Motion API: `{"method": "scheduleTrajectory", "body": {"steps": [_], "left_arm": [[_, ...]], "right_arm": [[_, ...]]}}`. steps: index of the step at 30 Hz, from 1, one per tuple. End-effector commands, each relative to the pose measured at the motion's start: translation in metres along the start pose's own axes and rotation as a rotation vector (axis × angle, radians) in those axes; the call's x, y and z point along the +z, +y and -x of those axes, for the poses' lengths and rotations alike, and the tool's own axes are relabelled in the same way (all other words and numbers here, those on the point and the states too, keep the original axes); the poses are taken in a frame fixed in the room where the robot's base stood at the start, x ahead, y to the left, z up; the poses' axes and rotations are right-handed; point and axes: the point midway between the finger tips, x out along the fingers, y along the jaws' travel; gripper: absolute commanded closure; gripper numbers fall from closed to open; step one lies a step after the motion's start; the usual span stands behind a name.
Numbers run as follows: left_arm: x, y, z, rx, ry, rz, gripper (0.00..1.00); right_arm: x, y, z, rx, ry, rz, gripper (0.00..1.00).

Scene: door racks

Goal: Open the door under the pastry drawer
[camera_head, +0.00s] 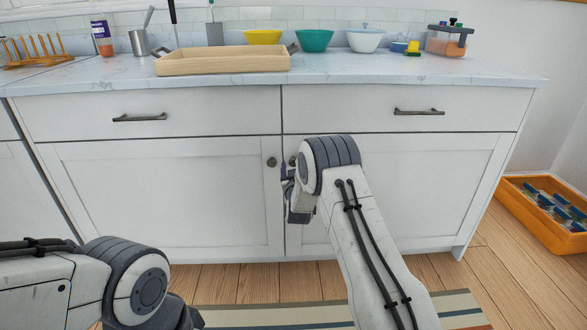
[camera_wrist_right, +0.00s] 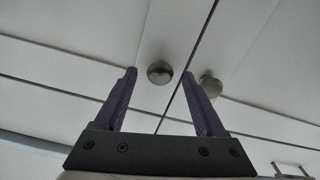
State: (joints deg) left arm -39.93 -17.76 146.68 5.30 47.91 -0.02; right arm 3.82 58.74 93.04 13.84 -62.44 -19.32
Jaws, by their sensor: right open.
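Two white cabinet doors, the left door (camera_head: 160,195) and the right door (camera_head: 400,185), meet at a middle seam. Both look shut. Above them are a left drawer (camera_head: 200,113) and a right drawer (camera_head: 350,110), shut; no label shows which is the pastry drawer. The left door's round knob (camera_head: 271,162) and the right door's knob (camera_head: 293,160) flank the seam. My right gripper (camera_head: 288,172) is at the seam, partly hidden by its wrist. In the right wrist view, its purple fingers (camera_wrist_right: 159,73) are open, with one knob showing between the tips; contact is unclear. My left gripper is out of view.
The marble countertop (camera_head: 400,72) holds a wooden tray (camera_head: 222,62), several bowls and a clear container (camera_head: 447,42). Bar handles stick out from both drawers. An orange crate (camera_head: 520,215) stands on the floor at right. A striped rug (camera_head: 270,316) lies in front.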

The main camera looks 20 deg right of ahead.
Motion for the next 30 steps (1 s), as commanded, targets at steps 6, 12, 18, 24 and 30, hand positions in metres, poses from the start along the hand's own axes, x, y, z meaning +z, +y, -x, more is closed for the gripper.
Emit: {"method": "scheduleTrajectory", "body": {"steps": [6,12,18,24,30], "left_arm": [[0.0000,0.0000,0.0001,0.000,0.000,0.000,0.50],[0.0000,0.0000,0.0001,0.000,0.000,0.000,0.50],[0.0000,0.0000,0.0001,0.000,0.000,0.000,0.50],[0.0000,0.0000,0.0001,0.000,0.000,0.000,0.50],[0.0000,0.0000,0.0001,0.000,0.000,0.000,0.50]], "right_arm": [[-0.0001,0.0001,0.0001,0.000,0.000,0.000,0.43],[-0.0002,0.0000,0.0003,0.000,0.000,0.000,1.00],[-0.0003,-0.0001,0.0003,0.000,0.001,0.000,1.00],[-0.0004,-0.0001,0.0003,0.000,0.001,0.000,1.00],[-0.0005,-0.0002,0.0003,0.000,0.001,0.000,1.00]]}}
